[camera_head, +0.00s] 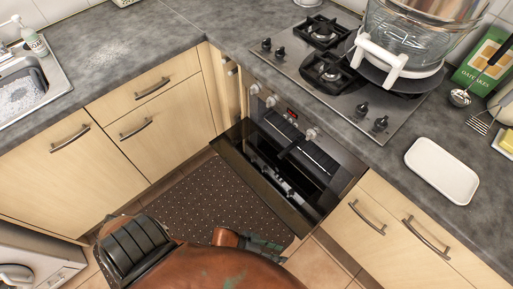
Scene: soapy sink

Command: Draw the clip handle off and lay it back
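The oven (300,130) under the hob is open, with its dark door (235,160) folded down. A dark bar that looks like the clip handle (290,147) sticks out at the front of the oven opening, at a dark rack or tray inside. I cannot tell how it is joined there. My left gripper (270,245) is low at the bottom centre, below the oven door and apart from the bar. It is partly hidden by my body, and its fingers are too unclear to judge. My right gripper is not in view.
A glass bowl (408,40) stands on the hob (335,95) with a white frame (385,60). A white tray (441,170) lies on the right counter (400,140). A soap bottle (33,40) stands by the sink (20,90). A dotted mat (205,205) covers the floor.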

